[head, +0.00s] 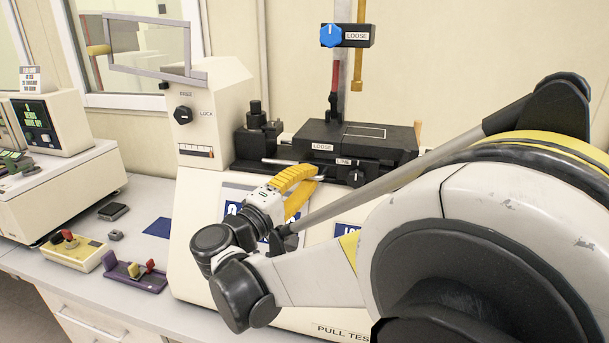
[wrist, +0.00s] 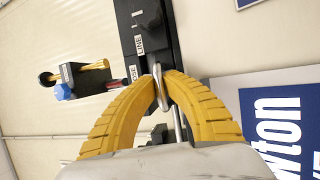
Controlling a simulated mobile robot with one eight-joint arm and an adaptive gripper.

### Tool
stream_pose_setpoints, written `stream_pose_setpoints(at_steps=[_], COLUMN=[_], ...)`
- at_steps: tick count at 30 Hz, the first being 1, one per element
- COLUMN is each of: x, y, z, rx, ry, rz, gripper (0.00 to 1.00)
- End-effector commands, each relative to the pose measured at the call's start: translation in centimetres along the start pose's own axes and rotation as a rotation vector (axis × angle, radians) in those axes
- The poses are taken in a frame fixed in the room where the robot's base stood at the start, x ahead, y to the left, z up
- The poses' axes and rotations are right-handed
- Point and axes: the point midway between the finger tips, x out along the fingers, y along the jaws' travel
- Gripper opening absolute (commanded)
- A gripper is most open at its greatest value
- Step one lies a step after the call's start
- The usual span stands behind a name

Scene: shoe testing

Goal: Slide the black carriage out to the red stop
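My gripper (head: 318,174) has yellow ribbed fingers and is at the carriage's front left corner. I cannot make out a red stop for certain.
A metal post with a blue knob (head: 331,35) and a red-sleeved part (head: 334,76) rises behind the carriage. A clear shield (head: 148,45) and a FREE/LOCK knob (head: 183,115) are at left. A purple tray (head: 135,272) and a yellow box (head: 75,252) lie on the bench.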

Motion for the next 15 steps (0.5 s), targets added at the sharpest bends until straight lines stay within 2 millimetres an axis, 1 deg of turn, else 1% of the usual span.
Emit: stream_pose_setpoints(at_steps=[6,12,13,14,15], x=[0.5,0.5,0.5,0.4,0.4], y=[0.0,0.0,0.0,0.0,0.0], z=[1.3,1.1,1.1,1.1,1.1], rx=[0.000,0.000,0.000,0.000,0.000], ry=[-0.003,-0.002,-0.002,-0.001,-0.001], rz=[0.000,0.000,0.000,0.000,0.000], gripper=[0.00,0.00,0.17,0.20,0.20])
